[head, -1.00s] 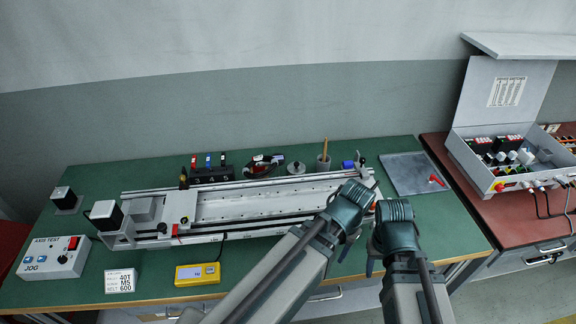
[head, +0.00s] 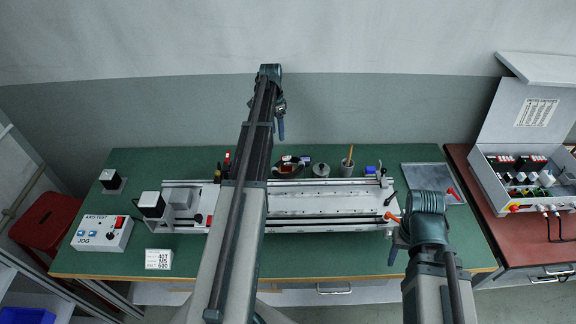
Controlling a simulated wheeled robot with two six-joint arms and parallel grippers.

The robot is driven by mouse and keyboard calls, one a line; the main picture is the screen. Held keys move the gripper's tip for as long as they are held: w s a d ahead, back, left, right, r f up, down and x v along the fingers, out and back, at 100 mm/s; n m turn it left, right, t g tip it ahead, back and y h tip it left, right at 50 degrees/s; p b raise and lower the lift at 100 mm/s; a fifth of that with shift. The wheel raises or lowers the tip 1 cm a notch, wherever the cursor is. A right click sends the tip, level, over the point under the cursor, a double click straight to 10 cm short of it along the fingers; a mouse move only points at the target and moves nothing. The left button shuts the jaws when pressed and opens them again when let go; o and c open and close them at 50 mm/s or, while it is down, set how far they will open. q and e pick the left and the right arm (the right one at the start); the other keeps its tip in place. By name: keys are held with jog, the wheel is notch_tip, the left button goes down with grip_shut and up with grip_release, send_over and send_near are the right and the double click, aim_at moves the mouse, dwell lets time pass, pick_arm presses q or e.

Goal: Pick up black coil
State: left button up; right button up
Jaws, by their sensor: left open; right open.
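A black coiled item (head: 287,172) lies at the back of the green bench, behind the long rail, with small red and white parts on or beside it. I take it for the black coil, but it is small and its edges are unclear. My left gripper (head: 281,128) is raised high, against the wall in the picture, above the coil in the image and apart from it. It is open and empty. My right gripper (head: 393,256) is open and empty at the bench's front right, far from the coil.
The long rail (head: 320,203) of the gantry spans the bench (head: 130,256) in front of the coil. A grey round piece (head: 321,170) and a pot with a stick (head: 347,168) stand to the coil's right. My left arm hides part of the rail and bench.

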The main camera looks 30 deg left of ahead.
pick_arm(q)
jog(key=b, duration=0.9)
send_over(281, 162)
jog(key=a, duration=0.1)
jog(key=shift+f, duration=4.35)
jog(key=shift+w+a, duration=0.1)
jog(key=shift+w, duration=0.25)
jog(key=f+b, duration=0.5)
jog(key=shift+s+d+f, duration=0.1)
jog(key=shift+s+d, duration=0.15)
jog(key=shift+d, duration=0.1)
grip_shut()
